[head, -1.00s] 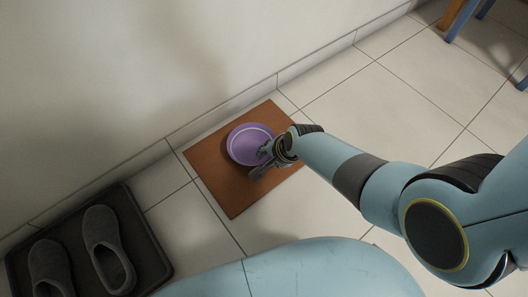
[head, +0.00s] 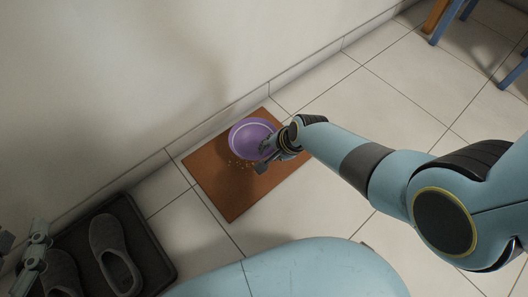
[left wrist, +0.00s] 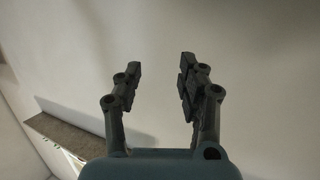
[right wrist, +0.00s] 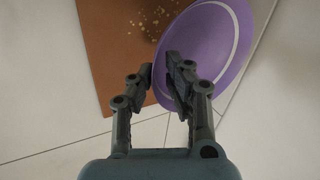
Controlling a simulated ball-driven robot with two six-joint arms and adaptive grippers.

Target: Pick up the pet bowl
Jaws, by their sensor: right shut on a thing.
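The purple pet bowl (head: 250,138) is above the brown mat (head: 222,190) by the wall, with small crumbs on the mat below it. My right gripper (head: 266,157) is shut on the bowl's near rim. In the right wrist view the bowl (right wrist: 215,45) is tilted, and the fingers of my right gripper (right wrist: 163,80) pinch its edge. My left gripper (left wrist: 160,80) is open and empty in front of a plain wall in the left wrist view. Part of the left gripper (head: 25,255) shows at the left edge of the head view.
A dark tray (head: 160,262) with grey slippers (head: 112,250) lies on the floor at the lower left. Blue stool or chair legs (head: 449,22) stand at the upper right. The tiled floor (head: 390,95) between is clear.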

